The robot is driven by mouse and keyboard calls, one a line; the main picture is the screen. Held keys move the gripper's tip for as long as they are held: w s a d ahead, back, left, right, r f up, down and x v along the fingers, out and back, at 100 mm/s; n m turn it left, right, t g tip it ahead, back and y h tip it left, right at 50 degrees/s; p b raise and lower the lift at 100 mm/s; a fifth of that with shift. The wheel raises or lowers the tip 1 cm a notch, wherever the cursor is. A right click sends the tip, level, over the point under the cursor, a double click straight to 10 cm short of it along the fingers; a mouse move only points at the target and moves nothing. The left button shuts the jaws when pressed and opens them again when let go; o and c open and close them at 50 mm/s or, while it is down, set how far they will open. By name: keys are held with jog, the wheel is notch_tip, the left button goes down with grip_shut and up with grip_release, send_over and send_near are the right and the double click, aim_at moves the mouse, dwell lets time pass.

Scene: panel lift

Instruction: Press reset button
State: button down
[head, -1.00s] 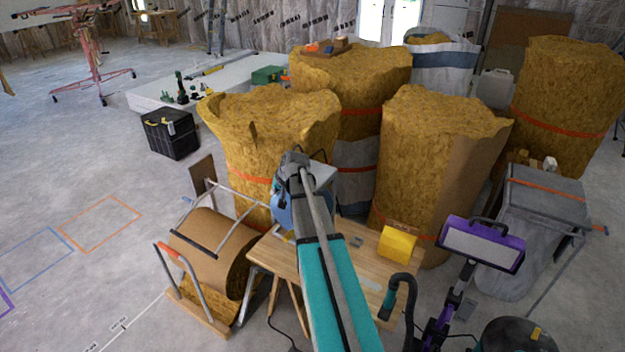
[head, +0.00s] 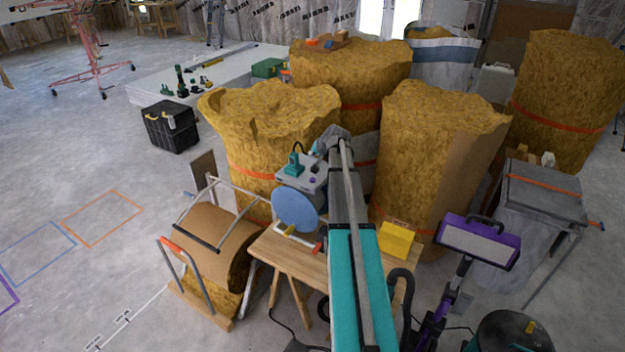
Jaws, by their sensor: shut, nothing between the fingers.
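In the head view, a grey box-shaped unit (head: 309,176) stands at the back of the wooden workbench (head: 292,262). A teal handle-like part with a dark cable sits on its top, and a small dark round spot shows on its face. I cannot tell whether that spot is the reset button. A round blue disc (head: 295,209) stands in front of the unit. My teal and grey arm reaches over the bench, its far end just right of the unit. My gripper is hidden at that end, so its contact with anything cannot be seen.
A yellow box (head: 397,240) is on the bench right of my arm. Tall insulation rolls (head: 438,150) stand close behind. The floor at far left is mostly clear.

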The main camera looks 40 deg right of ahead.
aim_at(313, 179)
jog(key=shift+f, duration=0.2)
notch_tip(313, 179, down, 8)
jog(key=b, duration=0.8)
jog(key=shift+f+b, duration=0.2)
jog(key=shift+b, duration=0.2)
jog(key=shift+f, duration=0.1)
dwell(1.3)
jog(key=shift+f+b, duration=0.3)
jog(key=shift+b, duration=0.1)
jog(key=shift+f+b, duration=0.55)
dwell(1.0)
jog(key=shift+r, duration=0.2)
jog(key=shift+r+p, duration=0.75)
jog(key=shift+p, duration=0.2)
jog(key=shift+r, duration=0.15)
jog(key=shift+r+p, duration=2.35)
jog(key=shift+p, duration=0.15)
